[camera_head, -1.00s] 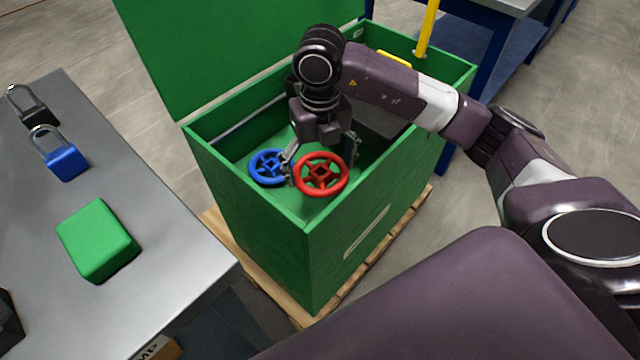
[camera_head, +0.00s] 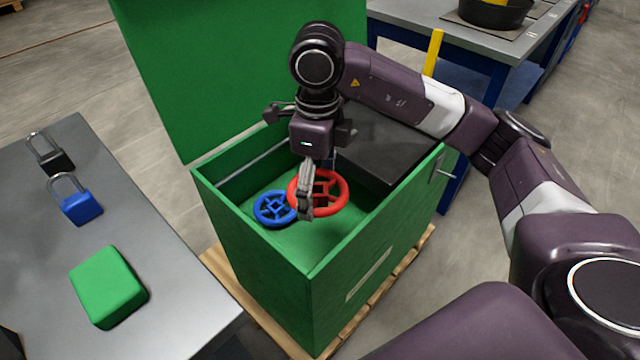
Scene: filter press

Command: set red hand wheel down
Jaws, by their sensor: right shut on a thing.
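The red hand wheel (camera_head: 341,194) is inside the open green box, at the right of the blue hand wheel. My right gripper (camera_head: 308,192) points down into the box and is shut on the left side of the red wheel's rim. One finger covers part of that rim. I cannot tell whether the red wheel touches the box floor. The blue hand wheel (camera_head: 262,210) lies in the box, its right edge close to or overlapped by the red wheel and finger. My left gripper is not in view.
The green box (camera_head: 262,262) has its lid (camera_head: 200,80) raised at the back left, and a dark panel (camera_head: 385,150) covers its right part. A grey table (camera_head: 165,290) at the left bears a green block (camera_head: 107,287), a blue padlock (camera_head: 80,207) and a black padlock (camera_head: 55,160).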

